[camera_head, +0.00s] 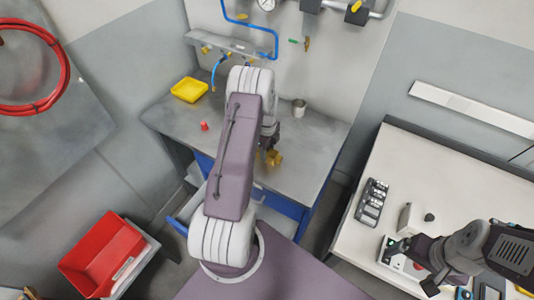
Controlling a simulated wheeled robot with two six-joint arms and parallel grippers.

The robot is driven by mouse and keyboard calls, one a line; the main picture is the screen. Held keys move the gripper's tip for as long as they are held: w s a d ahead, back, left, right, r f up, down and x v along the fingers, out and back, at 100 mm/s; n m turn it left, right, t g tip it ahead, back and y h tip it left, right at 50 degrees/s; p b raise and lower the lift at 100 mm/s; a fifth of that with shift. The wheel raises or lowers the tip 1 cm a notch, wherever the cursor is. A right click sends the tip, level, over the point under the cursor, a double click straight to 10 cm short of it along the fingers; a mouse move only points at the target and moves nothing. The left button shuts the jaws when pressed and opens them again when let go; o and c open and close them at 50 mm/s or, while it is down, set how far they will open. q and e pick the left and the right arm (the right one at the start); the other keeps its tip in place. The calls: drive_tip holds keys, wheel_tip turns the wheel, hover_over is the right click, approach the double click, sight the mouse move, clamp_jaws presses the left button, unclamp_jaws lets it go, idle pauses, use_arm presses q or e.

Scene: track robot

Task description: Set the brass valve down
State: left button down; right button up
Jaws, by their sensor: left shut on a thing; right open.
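The brass valve (274,158) is in the middle of the head view, over the front part of the grey workbench (315,165). My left gripper (271,148) is shut on the valve. The dark fingers and arm hide part of it, and I cannot tell whether it touches the bench top. My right gripper (400,250) is open over the white table at the right, close to a small white box with a red part.
On the bench are a yellow tray (189,90), a small red object (204,126) and a metal cup (299,108). The bench top to the right is clear. Pipes and a gauge (266,4) line the wall. A red bin (102,255) stands lower left. The white table (420,175) carries a dark rack (372,203).

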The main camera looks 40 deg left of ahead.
sight(269, 152)
use_arm(q)
drive_tip(key=shift+r, duration=0.1)
drive_tip(key=r+b, duration=0.1)
drive_tip(key=r, duration=0.1)
drive_tip(key=d+r+b, duration=0.1)
drive_tip(key=r, duration=0.1)
drive_tip(key=shift+w+r, duration=0.15)
drive_tip(key=w+d+r+b, duration=0.1)
drive_tip(key=d+r+b, duration=0.1)
drive_tip(key=d+r, duration=0.4)
drive_tip(key=d, duration=0.4)
drive_tip(key=shift+d+r, duration=0.3)
drive_tip(key=shift+w, duration=0.15)
